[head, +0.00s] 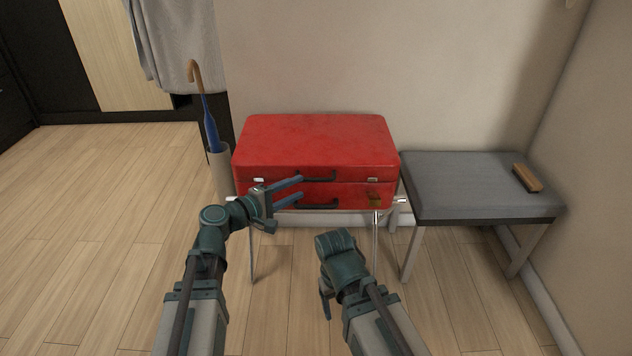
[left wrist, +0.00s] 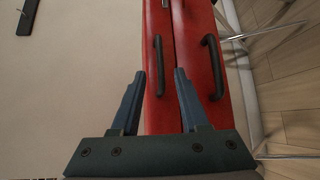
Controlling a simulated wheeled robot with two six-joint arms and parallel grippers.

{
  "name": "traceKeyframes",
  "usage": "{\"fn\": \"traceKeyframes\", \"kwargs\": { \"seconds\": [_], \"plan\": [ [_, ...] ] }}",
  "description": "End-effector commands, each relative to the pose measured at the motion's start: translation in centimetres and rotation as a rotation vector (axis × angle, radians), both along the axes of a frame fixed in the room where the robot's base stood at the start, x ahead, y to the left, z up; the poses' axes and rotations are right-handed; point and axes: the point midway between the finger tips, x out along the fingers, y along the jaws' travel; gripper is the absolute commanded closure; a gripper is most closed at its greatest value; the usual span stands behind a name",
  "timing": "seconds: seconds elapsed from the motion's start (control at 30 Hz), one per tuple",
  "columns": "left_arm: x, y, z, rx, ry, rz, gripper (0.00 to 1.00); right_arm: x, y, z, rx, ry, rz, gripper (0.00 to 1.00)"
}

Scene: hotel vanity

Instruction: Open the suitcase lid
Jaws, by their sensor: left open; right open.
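The red suitcase (head: 315,140) lies shut on a thin-legged stand in front of the wall. Its lid has a dark handle (left wrist: 159,65), and the lower half has another dark handle (left wrist: 213,65). My left gripper (head: 302,187) is open at the suitcase front, pointing right along it. In the left wrist view its fingers (left wrist: 157,73) appear either side of the lid handle; I cannot tell whether they reach around it. No contact is clear. My right gripper (head: 326,303) is open, low in front of the suitcase and apart from it, its fingers mostly hidden by its wrist.
A grey bench (head: 470,185) with a wooden brush (head: 527,178) stands close on the right. A blue umbrella (head: 211,125) in a pale holder (head: 220,170) is close on the left. The wall is right behind the suitcase. The floor at left is clear.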

Motion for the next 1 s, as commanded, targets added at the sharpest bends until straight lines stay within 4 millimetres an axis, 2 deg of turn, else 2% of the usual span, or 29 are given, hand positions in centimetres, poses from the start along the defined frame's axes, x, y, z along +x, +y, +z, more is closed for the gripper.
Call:
{"fn": "traceKeyframes", "kwargs": {
  "seconds": [0.03, 0.2, 0.4, 0.87, 0.9, 1.0],
  "plan": [
    [1.1, -0.9, -0.3, 0.001, 0.000, -0.004, 0.55, 0.0, 0.0, -0.3, 0.000, 0.000, -0.001, 0.28],
    [3.3, -3.2, -0.8, -0.001, 0.000, -0.003, 0.55, 0.0, 0.0, -0.8, 0.000, 0.000, -0.002, 0.28],
    [4.9, -4.9, -1.1, 0.000, 0.000, -0.002, 0.55, 0.0, 0.0, -1.1, 0.000, 0.000, -0.003, 0.28],
    [5.6, -5.7, -1.2, 0.000, 0.000, 0.000, 0.55, 0.0, 0.0, -1.2, 0.000, 0.000, -0.003, 0.28],
    [5.6, -5.7, -1.2, 0.000, 0.000, 0.000, 0.57, 0.0, 0.0, -1.2, 0.000, 0.000, -0.003, 0.28],
    [5.6, -5.7, -1.2, 0.000, 0.000, 0.000, 0.75, 0.0, 0.0, -1.2, 0.000, 0.000, -0.003, 0.28]
  ]
}}
